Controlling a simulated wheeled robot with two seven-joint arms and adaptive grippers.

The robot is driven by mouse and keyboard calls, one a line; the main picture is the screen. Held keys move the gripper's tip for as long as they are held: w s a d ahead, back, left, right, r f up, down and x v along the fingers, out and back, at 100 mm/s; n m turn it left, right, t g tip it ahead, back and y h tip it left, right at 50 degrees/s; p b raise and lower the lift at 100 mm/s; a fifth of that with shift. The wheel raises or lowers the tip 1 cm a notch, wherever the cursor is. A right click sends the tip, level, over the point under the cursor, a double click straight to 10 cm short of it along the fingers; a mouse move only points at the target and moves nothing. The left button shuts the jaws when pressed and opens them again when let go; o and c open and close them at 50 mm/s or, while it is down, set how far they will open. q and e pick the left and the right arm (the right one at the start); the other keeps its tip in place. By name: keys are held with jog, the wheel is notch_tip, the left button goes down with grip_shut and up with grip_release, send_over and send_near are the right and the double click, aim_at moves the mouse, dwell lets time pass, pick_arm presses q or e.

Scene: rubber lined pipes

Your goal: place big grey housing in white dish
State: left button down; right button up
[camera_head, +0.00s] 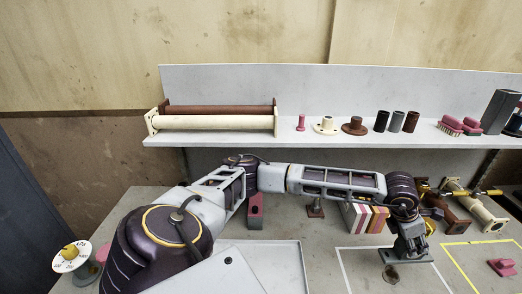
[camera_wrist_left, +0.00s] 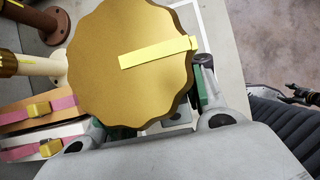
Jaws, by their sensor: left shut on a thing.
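My left gripper (camera_head: 405,254) is low over the table at the right, at the end of my arm that reaches across the picture. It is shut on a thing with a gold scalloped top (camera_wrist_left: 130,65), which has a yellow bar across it. This top hides the fingertips and whatever is below it in the left wrist view. I cannot tell whether the held thing is the big grey housing. A dark grey block (camera_head: 499,111) stands at the shelf's right end. I cannot make out a white dish for sure. My right gripper is not in view.
The shelf (camera_head: 220,138) holds a cream pipe (camera_head: 212,122), cylinders and pink brushes. Striped blocks (camera_head: 366,216) stand left of the gripper, and flanged pipes (camera_head: 480,207) lie right of it. A pink part (camera_head: 501,267) lies by yellow table lines. A round white dial-like thing (camera_head: 73,264) is far left.

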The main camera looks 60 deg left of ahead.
pick_arm(q)
jog(key=shift+d+f, duration=0.1)
jog(key=shift+f, duration=0.3)
jog(key=shift+s+d+f+b, duration=0.2)
jog(key=shift+d+f+b, duration=0.2)
jog(key=shift+b, duration=0.1)
jog(key=shift+s+d+f+b, duration=0.15)
jog(key=shift+d+f+b, duration=0.15)
jog(key=shift+d, duration=0.25)
jog(key=shift+s+d+f+b, duration=0.15)
jog(key=shift+d+b, duration=0.15)
jog(key=shift+d, duration=0.2)
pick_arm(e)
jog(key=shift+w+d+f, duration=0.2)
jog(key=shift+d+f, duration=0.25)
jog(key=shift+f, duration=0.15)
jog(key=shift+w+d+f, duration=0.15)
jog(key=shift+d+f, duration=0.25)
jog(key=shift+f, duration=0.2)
